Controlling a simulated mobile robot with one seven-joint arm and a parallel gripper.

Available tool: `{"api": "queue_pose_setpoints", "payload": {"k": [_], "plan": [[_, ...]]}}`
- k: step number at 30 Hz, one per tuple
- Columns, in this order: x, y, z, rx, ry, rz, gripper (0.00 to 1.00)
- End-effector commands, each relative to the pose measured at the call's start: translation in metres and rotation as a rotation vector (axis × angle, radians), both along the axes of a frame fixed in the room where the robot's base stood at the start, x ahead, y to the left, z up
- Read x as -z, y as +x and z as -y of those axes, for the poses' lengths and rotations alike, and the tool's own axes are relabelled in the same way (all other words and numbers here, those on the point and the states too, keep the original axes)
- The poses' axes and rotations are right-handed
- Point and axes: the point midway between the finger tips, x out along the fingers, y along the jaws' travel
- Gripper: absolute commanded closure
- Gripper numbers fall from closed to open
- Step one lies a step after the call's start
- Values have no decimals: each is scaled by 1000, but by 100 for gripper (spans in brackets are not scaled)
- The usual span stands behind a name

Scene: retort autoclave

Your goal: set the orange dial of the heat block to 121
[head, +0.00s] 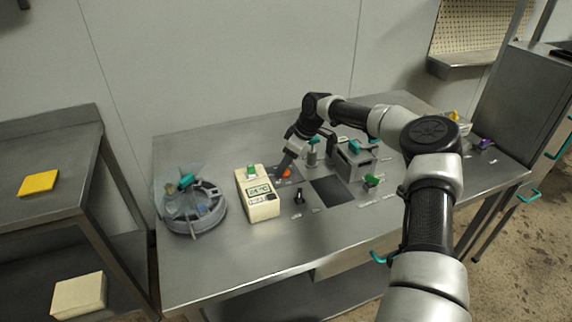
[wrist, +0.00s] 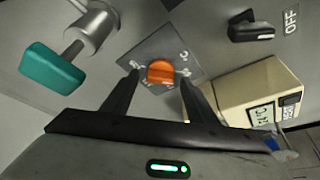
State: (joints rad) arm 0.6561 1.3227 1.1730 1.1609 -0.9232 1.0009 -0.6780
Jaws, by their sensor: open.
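The orange dial (wrist: 160,72) sits on a square dark grey plate (wrist: 178,50) with printed marks and a °C sign; the numbers are too small to read surely. In the head view the orange dial (head: 287,173) shows on the table, right of the cream box. My gripper (wrist: 158,80) is open in the wrist view, its two black fingers on either side of the dial, with a gap showing on each side. In the head view my gripper (head: 283,166) reaches down at the dial and partly hides the plate. Whether the fingertips are level with the dial is hard to tell.
A cream box with a display (head: 259,197) stands close left of the dial. A teal-handled valve (wrist: 55,68) is near the gripper, and a black OFF switch (wrist: 250,28) is beyond. A round grey vessel (head: 190,210) stands farther left. The table's front is clear.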

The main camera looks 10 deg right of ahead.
Motion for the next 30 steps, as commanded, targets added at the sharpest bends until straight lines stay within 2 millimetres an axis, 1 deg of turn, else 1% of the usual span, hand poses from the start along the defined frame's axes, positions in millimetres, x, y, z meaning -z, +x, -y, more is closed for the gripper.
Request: {"api": "queue_pose_setpoints", "payload": {"k": [2, 3, 9, 16, 20, 26, 30], "plan": [[0, 0, 0, 0, 0, 0, 49], [0, 0, 0, 0, 0, 0, 55], [0, 0, 0, 0, 0, 0, 88], [-1, 0, 1, 15, -3, 1, 88], [0, -1, 0, 57, -4, 1, 88], [0, -2, 0, 181, -7, 2, 88], [0, -2, -1, 304, -8, 4, 88]]}}
